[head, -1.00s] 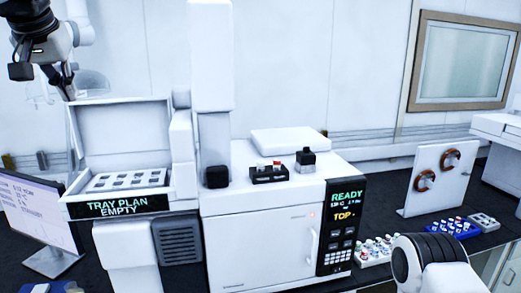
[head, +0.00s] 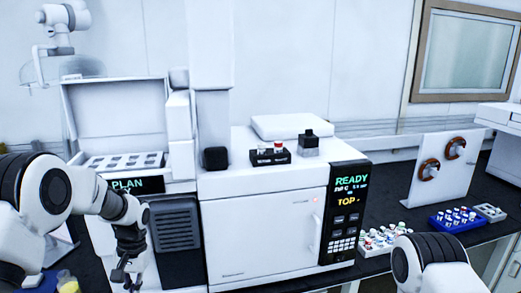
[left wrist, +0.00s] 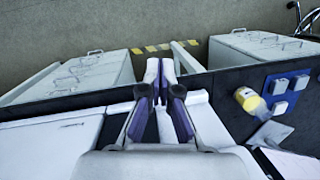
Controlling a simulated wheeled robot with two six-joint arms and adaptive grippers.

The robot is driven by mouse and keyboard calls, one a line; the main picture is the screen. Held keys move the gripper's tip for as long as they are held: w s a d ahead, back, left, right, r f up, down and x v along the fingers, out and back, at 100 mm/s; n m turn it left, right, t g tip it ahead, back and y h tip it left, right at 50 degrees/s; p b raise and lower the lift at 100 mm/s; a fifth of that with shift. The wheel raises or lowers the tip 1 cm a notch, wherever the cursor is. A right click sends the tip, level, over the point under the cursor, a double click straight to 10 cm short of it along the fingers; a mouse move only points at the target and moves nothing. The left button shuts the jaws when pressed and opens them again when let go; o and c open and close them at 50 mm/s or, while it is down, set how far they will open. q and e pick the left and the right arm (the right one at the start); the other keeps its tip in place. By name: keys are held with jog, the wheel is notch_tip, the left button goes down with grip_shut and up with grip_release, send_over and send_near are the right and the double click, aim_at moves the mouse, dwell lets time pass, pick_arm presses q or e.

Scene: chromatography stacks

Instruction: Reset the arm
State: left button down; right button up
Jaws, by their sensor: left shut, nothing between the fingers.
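My left arm comes in from the left in the head view. Its gripper (head: 127,276) points down in front of the tray unit and is partly cut off by the lower edge. In the left wrist view the fingers (left wrist: 160,68) are shut, with nothing between them, above the front edge of the dark bench (left wrist: 75,107). A part of my right arm shows at the lower right of the head view, but its gripper is out of the picture.
The tray unit (head: 110,108) stands with its lid raised, right of my left arm. The white instrument (head: 262,232) reads READY. Vial racks (head: 458,229) stand at the right.

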pick_arm(q)
jog(key=s+d+f+g+b, duration=0.2)
jog(key=s+d+f, duration=0.1)
jog(key=s+f, duration=1.55)
jog(key=s+d+f+t, duration=0.1)
jog(key=s+f+t, duration=0.1)
jog(key=s+f, duration=0.2)
jog(key=s+d+f+t+h+b, duration=0.1)
jog(key=s+f, duration=0.3)
jog(key=s, duration=0.6)
jog(key=shift+s+d+t, duration=0.15)
jog(key=shift+d+t, duration=0.3)
jog(key=shift+t, duration=0.35)
